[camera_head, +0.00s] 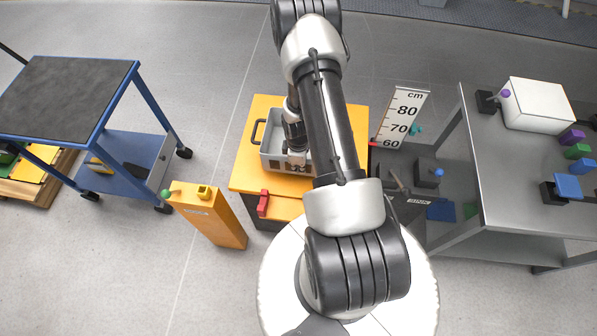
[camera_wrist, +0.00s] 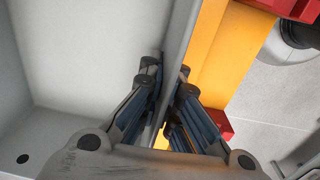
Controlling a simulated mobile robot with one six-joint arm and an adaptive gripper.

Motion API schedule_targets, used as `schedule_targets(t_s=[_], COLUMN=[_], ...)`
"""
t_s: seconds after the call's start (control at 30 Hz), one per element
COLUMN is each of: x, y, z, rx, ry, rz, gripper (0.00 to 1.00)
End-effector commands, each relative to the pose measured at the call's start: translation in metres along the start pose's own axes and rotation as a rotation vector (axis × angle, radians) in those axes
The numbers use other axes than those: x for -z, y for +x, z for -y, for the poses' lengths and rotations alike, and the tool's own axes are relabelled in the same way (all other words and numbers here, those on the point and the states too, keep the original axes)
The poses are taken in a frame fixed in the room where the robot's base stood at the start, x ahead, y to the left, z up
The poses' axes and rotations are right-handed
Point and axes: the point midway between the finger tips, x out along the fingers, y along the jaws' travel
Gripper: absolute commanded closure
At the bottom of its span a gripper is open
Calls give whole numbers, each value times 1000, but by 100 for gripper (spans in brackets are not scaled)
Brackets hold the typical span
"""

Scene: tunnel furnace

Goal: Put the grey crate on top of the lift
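The grey crate (camera_head: 272,161), open-topped with a dark handle, is over the yellow top of the lift (camera_head: 250,178). I cannot tell whether its whole base rests there. My gripper (camera_head: 297,160) is at the crate, partly hidden by my arm, which also covers the crate's right part. In the wrist view my gripper (camera_wrist: 167,72) has one finger on each side of the crate's wall (camera_wrist: 178,35), closed onto it. The lift's yellow top (camera_wrist: 225,60) lies just beyond that wall.
A blue cart (camera_head: 65,95) stands left, a yellow post (camera_head: 215,220) with a green button at front left. A metal table (camera_head: 500,180) with a white box (camera_head: 540,103) stands right. Floor between cart and lift is clear.

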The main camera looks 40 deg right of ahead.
Motion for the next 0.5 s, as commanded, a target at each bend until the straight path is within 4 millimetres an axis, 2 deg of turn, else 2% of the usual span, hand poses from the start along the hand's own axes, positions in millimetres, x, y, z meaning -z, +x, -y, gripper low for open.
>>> schedule_targets(t_s=[0.03, 0.17, 0.5], x=[0, 0, 0], y=[12, 29, 29], z=[0, 0, 0], rx=[-1, -1, -2], ry=[1, 1, 1], rz=[0, -1, -1], gripper=[100, 100, 100])
